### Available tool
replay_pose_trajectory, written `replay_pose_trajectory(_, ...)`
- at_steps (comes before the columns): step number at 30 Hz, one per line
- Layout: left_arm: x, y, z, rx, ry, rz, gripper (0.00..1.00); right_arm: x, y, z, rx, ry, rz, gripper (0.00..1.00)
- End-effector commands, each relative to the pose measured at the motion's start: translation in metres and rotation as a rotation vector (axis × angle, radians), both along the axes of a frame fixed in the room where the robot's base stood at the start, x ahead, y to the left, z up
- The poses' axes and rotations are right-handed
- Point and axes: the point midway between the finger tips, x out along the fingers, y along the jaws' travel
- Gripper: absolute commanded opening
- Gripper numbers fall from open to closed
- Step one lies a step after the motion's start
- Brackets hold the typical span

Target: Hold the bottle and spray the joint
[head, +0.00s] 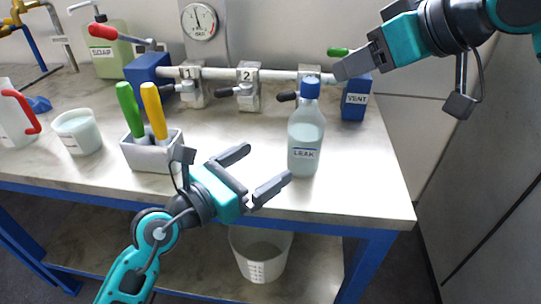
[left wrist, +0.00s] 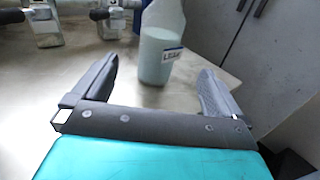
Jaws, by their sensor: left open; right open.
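The bottle (head: 305,138) is clear with pale liquid, a blue cap and a LEAK label. It stands upright near the front right of the bench. My left gripper (head: 268,170) is open and empty, in front and to the left of the bottle. In the left wrist view the bottle (left wrist: 160,48) stands beyond and between the spread fingers, apart from them. A pipe (head: 225,75) runs along the back through valve blocks marked 1 and 2 to a blue VENT block (head: 355,100). My right gripper (head: 345,68) is open by the pipe's right end, above the VENT block; its fingers overlap in view.
A grey holder (head: 165,158) with green and yellow handled tools stands left of my left gripper. A white tub (head: 77,132), a red-handled jug (head: 14,122) and a soap container (head: 105,52) are further left. The bench (head: 365,190) is clear right of the bottle. A bucket (head: 259,256) sits below.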

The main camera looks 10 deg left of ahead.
Motion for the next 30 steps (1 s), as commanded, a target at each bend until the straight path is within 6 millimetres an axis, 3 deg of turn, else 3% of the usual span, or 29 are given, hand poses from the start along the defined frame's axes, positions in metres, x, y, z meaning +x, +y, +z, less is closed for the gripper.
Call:
replay_pose_trajectory(18,0.082,-0.066,0.001,-0.002,-0.001,0.000,1.00,0.000,0.000,0.000,0.000,0.000,0.000,0.43)
replay_pose_trajectory(30,0.098,-0.079,0.000,-0.001,-0.001,0.000,1.00,0.000,0.000,0.000,0.000,0.000,0.000,0.43)
